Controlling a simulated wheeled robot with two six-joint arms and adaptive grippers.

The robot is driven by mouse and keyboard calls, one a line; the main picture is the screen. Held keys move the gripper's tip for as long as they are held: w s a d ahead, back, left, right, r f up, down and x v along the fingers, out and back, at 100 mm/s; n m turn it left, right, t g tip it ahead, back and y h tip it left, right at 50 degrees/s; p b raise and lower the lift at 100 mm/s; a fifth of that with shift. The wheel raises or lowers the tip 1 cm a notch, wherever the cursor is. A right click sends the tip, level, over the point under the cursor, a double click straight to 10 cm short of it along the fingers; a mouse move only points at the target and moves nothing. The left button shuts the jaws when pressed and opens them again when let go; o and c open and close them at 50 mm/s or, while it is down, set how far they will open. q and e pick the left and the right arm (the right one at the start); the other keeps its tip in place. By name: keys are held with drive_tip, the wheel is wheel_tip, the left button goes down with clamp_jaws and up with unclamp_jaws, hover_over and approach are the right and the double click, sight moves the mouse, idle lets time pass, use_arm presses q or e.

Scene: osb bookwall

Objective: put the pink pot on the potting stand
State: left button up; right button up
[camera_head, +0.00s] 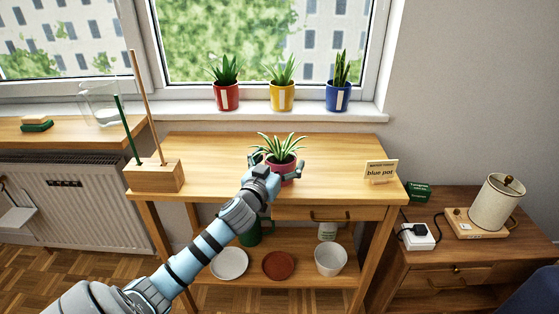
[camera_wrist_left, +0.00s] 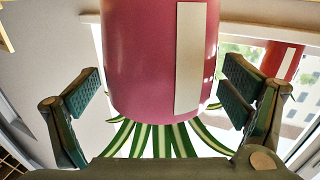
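The pink pot (camera_head: 285,168) holds a striped spiky plant and appears to stand upright on the top of the wooden potting stand (camera_head: 215,160), near its front middle. My left gripper (camera_head: 276,172) is at the pot, with its fingers on either side. In the left wrist view the pink pot (camera_wrist_left: 145,60), with a pale label strip, fills the upper middle. The fingers of my left gripper (camera_wrist_left: 160,95) are spread, with a visible gap on each side of the pot. The pot's base is partly hidden by the gripper in the head view. My right gripper is not in view.
A wooden block with sticks (camera_head: 153,176) stands at the stand's left, a "blue pot" sign (camera_head: 380,171) at its right. Red (camera_head: 226,97), yellow (camera_head: 282,98) and blue (camera_head: 338,97) pots line the windowsill. The lower shelf holds dishes. The stand's back is clear.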

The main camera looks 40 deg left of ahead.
use_arm(q)
drive_tip(key=shift+r, duration=0.2)
drive_tip(key=p+v, duration=0.1)
drive_tip(key=v, duration=1.1)
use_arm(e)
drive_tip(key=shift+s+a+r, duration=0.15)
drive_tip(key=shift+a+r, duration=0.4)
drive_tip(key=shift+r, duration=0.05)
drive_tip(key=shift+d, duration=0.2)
